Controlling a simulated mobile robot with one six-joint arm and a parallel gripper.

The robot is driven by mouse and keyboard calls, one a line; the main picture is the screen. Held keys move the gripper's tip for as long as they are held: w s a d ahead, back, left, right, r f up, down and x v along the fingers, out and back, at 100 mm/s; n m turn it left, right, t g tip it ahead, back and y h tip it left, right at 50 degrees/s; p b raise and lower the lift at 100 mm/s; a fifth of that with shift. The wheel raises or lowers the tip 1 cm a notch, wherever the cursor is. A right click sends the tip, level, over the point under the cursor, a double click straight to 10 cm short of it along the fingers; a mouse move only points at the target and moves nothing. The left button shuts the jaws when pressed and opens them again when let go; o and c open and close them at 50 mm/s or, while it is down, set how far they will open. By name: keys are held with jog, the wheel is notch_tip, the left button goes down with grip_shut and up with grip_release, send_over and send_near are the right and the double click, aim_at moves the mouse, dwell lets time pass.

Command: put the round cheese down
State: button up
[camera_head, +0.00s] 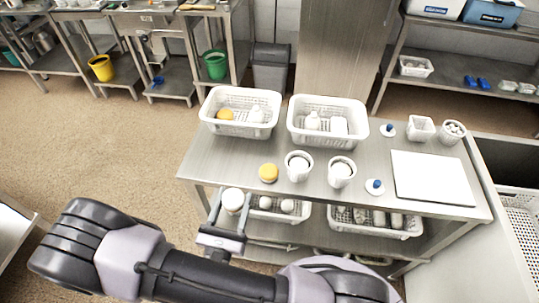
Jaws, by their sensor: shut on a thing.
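My gripper (231,210) is at the front left of the steel table (232,160). It is shut on a white round cheese (233,198), whose pale top faces up between the fingers. In the picture the cheese lies just below the table's front edge, over the left part of the lower shelf. Its height against the tabletop is hard to tell. A yellow round piece (268,172) sits on the tabletop near the front edge, to the right of and beyond my gripper.
Two white perforated baskets (211,121) (303,138) with items stand at the table's back. Two white cups (298,175) (340,180) stand near the front edge, with a white board (432,178) at right. Bare tabletop shows at the left. Filled baskets (375,231) occupy the lower shelf.

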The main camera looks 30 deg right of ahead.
jog(key=b, duration=0.4)
send_over(233, 174)
jog(key=w, duration=0.1)
jog(key=shift+d+f, duration=0.3)
jog(key=shift+f, duration=0.45)
notch_tip(233, 174, down, 4)
jog(key=shift+r+b, duration=0.1)
jog(key=shift+b, duration=1.1)
jog(key=shift+r, duration=0.2)
jog(key=shift+s+d+f, duration=0.1)
jog(key=shift+s+f, duration=0.05)
jog(key=shift+f, duration=0.5)
jog(key=o, duration=1.4)
jog(key=shift+s+a+r+p, duration=0.3)
jog(key=shift+a+r+p, duration=0.05)
jog(key=shift+r+p, duration=0.15)
jog(key=p+v, duration=0.2)
jog(key=v, duration=0.9)
jog(key=shift+a, duration=0.1)
jog(key=shift+r, duration=0.1)
